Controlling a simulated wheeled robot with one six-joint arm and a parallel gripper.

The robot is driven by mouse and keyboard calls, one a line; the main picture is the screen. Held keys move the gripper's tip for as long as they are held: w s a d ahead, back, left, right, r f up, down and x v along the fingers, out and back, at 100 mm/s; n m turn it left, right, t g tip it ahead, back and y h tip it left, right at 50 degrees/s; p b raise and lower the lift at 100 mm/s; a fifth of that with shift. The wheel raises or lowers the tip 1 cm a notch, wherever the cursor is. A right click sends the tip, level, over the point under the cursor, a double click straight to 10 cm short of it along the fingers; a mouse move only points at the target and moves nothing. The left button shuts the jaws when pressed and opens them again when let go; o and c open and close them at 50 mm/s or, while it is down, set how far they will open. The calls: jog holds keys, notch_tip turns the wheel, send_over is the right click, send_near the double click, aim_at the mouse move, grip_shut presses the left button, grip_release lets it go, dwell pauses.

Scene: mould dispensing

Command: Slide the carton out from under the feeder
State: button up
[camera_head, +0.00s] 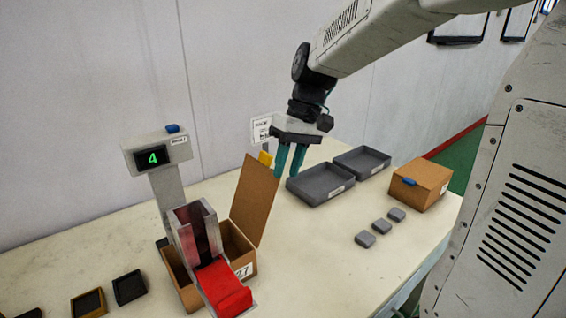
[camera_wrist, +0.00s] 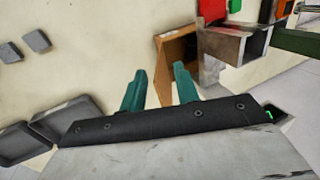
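The open cardboard carton (camera_head: 246,251) stands on the table under the feeder (camera_head: 195,230), a metal chute with a red front. Its tall brown flap (camera_head: 255,199) stands up on the right side, with a yellow tab at its top edge. My gripper (camera_head: 289,174) hangs above the table to the right of the flap, fingers pointing down, apart and empty. In the wrist view the teal fingers (camera_wrist: 160,88) are spread, with the carton's brown flap (camera_wrist: 176,62) beyond them and the feeder (camera_wrist: 235,42) at upper right. The carton's inside is mostly hidden by the feeder.
Two grey trays (camera_head: 321,197) lie right of my gripper. A closed brown box (camera_head: 425,194) with a blue tab stands farther right. Three small grey blocks (camera_head: 381,228) lie in front. A display (camera_head: 158,157) reading 4 stands behind the feeder. Dark moulds (camera_head: 129,287) lie at left.

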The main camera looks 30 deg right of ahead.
aim_at(273, 191)
jog(key=shift+y, duration=0.3)
jog(key=w, duration=0.1)
jog(key=w+f, duration=0.1)
jog(key=w, duration=0.1)
jog(key=shift+w+d+f, duration=0.25)
jog(key=shift+w+d, duration=0.05)
jog(key=shift+w, duration=0.05)
jog(key=shift+f, duration=0.1)
jog(key=x, duration=0.7)
jog(key=shift+s+a+f, duration=0.1)
jog(key=shift+a+f, duration=0.05)
jog(key=shift+f, duration=0.15)
grip_shut()
